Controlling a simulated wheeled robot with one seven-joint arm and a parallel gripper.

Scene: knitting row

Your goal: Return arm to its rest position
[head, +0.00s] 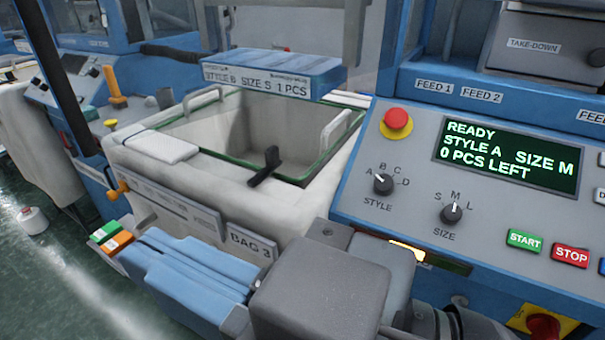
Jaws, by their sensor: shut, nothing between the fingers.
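My gripper (150,250) is low in the head view, in front of the bag cart. Its blue fingers lie side by side, pointing left, and look shut with nothing held. Behind them sits my grey wrist block (320,295), near the bottom edge. The fingers overlap the lower front of the cart in the picture; I cannot tell how much space lies between them.
A pale bag cart (185,205) labelled BAG 3 stands open behind my gripper, with a black piece (262,170) at its rim. The machine panel (410,195) on the right reads READY, 0 PCS LEFT. Green floor (60,270) is clear at left, except a small cone (31,220).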

